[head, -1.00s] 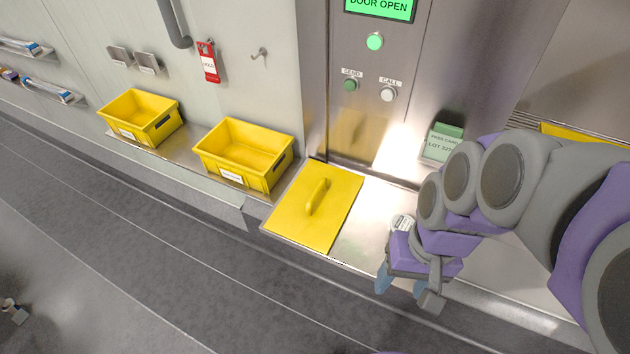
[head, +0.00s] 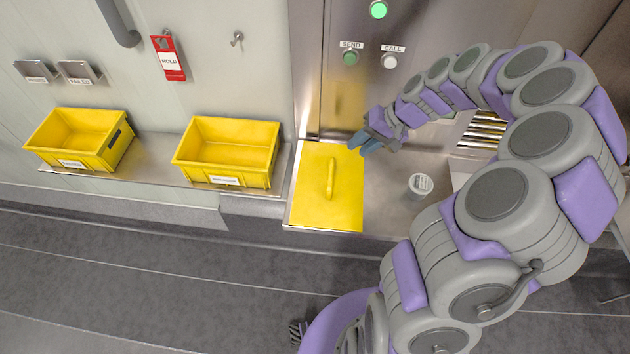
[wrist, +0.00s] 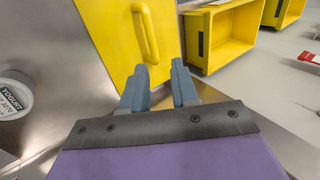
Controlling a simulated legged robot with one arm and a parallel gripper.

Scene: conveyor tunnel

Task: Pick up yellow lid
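The yellow lid (head: 316,207) is a flat panel with a raised bar handle (head: 331,178), lying on the metal counter beside the yellow bins. In the wrist view the lid (wrist: 115,35) lies beyond my fingertips, with its handle (wrist: 147,32) upper centre. My gripper (head: 360,147) is at the lid's upper right edge in the head view, apart from the handle. In the wrist view the two blue-grey fingers (wrist: 158,78) are spread with nothing between them, so my gripper is open and empty.
Two open yellow bins (head: 187,157) (head: 56,146) stand on a ledge left of the lid. A white yogurt cup (head: 420,185) stands on the counter to the right. A red HOLD tag (head: 169,60) and SEND and CALL buttons (head: 350,58) are on the wall.

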